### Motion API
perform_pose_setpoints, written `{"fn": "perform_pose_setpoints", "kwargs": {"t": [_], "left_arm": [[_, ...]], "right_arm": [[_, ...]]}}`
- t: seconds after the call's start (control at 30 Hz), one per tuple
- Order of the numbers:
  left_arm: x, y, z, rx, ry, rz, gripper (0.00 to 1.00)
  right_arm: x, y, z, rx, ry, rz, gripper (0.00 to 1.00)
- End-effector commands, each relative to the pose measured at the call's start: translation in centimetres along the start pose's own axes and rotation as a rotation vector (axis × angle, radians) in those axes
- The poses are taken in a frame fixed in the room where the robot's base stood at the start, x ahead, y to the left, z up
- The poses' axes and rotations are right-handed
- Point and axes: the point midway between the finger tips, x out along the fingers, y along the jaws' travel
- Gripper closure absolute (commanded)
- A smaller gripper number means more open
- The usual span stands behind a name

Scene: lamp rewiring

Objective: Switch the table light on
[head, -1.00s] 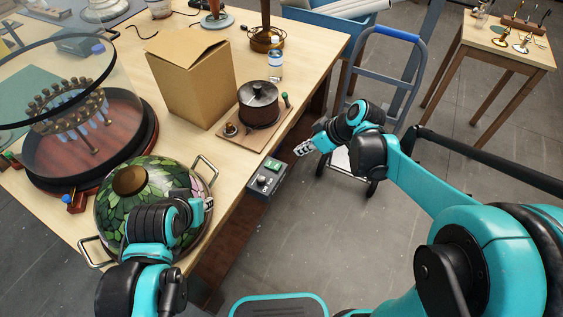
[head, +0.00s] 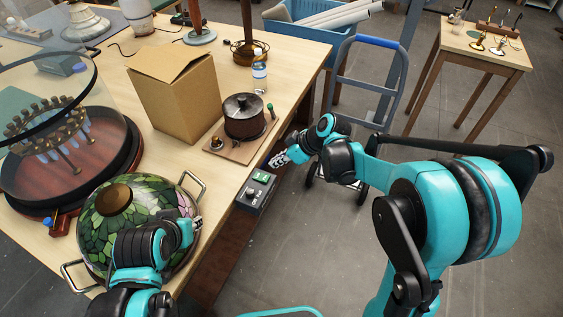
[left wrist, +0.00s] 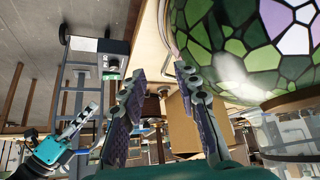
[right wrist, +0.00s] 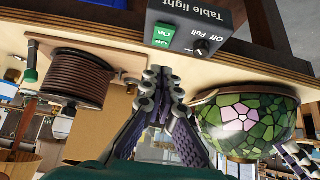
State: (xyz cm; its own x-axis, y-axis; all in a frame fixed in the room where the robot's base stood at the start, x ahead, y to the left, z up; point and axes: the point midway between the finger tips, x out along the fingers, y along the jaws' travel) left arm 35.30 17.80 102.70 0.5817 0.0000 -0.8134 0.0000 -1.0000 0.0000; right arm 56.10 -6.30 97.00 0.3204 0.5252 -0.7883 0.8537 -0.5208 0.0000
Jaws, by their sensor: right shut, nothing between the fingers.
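The table-light control box (head: 256,192) is fixed at the table's front edge. It has a green button (head: 262,178) and a dark knob (head: 250,191). The right wrist view shows its label "Table light" and the knob (right wrist: 201,47) marked Off and Full, beside the green button (right wrist: 162,35). My right gripper (head: 279,160) is shut and empty, just beyond the box. In the right wrist view its fingertips (right wrist: 162,82) are close to the button, apparently apart from it. My left gripper (left wrist: 160,72) is open and empty beside the stained-glass shade (head: 130,221).
A brown coil pot (head: 244,119) on a wooden board, a bottle (head: 259,72) and a cardboard box (head: 176,92) stand behind the control box. A glass-covered burner ring (head: 55,150) is at left. A hand truck (head: 366,85) stands right of the table.

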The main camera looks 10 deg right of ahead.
Motion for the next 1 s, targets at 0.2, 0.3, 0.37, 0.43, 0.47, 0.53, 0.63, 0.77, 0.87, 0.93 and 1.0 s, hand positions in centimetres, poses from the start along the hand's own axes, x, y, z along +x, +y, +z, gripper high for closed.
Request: {"fn": "perform_pose_setpoints", "kwargs": {"t": [0.2,0.3,0.37,0.43,0.47,0.53,0.63,0.77,0.87,0.93,1.0], "left_arm": [[1.7,0.0,1.2,0.0,0.0,0.0,0.69],[2.3,0.0,1.7,0.0,0.0,0.0,0.69],[2.6,0.0,1.9,0.0,0.0,0.0,0.69],[2.9,0.0,2.0,0.0,0.0,0.0,0.69],[2.9,0.0,2.1,0.0,0.0,0.0,0.69],[3.1,0.0,2.2,0.0,0.0,0.0,0.69],[3.1,0.0,2.2,0.0,0.0,0.0,0.69],[3.1,0.0,2.2,0.0,0.0,0.0,0.69],[3.1,0.0,2.2,0.0,0.0,0.0,0.69],[3.1,0.0,2.2,0.0,0.0,0.0,0.69],[3.3,0.0,2.4,0.0,0.0,0.0,0.69]], "right_arm": [[5.1,-0.1,0.1,-0.003,0.001,-0.002,1.0],[6.4,0.0,1.1,0.001,0.001,0.001,1.0],[7.0,0.0,1.7,0.001,0.001,0.0,1.0],[7.5,0.0,2.2,0.001,0.001,0.0,1.0],[7.6,0.0,2.4,0.0,0.001,0.0,1.0],[7.9,0.0,2.6,0.0,0.001,0.0,1.0],[8.0,0.0,2.8,0.0,0.001,0.0,1.0],[8.0,0.0,2.8,0.0,0.001,0.0,1.0],[8.0,0.0,2.8,0.0,0.001,0.0,1.0],[8.0,0.0,2.8,0.0,0.001,0.0,1.0],[8.2,0.0,3.1,0.0,0.0,0.0,1.0]]}}
